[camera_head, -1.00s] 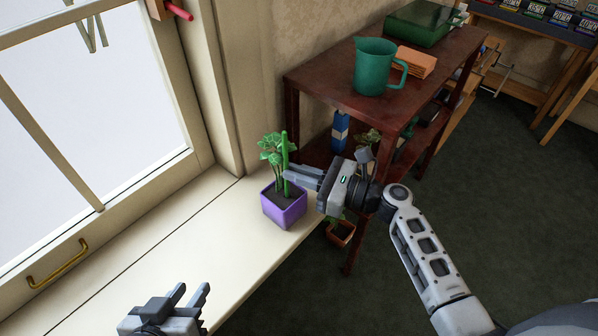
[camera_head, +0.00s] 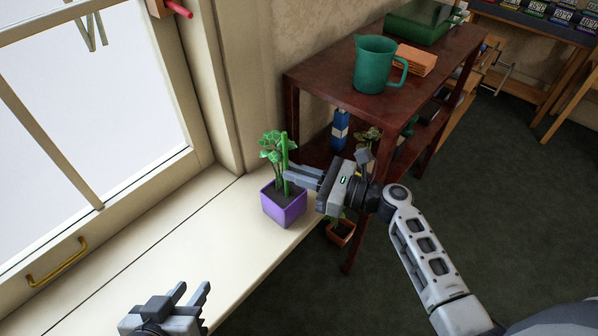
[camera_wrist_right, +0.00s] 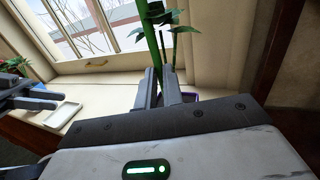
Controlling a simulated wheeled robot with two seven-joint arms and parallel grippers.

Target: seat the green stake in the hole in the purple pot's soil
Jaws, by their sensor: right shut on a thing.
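The purple pot (camera_head: 284,208) stands on the cream windowsill with dark soil and a leafy plant (camera_head: 273,150) in it. The green stake (camera_head: 285,150) stands upright over the soil beside the plant's stems. My right gripper (camera_head: 292,178) is shut on the stake, reaching in from the right above the pot's rim. In the right wrist view the stake (camera_wrist_right: 151,45) rises between the fingertips; the pot is mostly hidden there. The stake's lower end and the hole cannot be made out. My left gripper (camera_head: 192,296) is open and empty over the near end of the sill.
A dark red shelf table (camera_head: 340,80) with a green pitcher (camera_head: 374,66) stands right of the pot. A small terracotta pot (camera_head: 341,232) is low beside it. The window with a brass handle (camera_head: 57,264) bounds the left. The sill between is clear.

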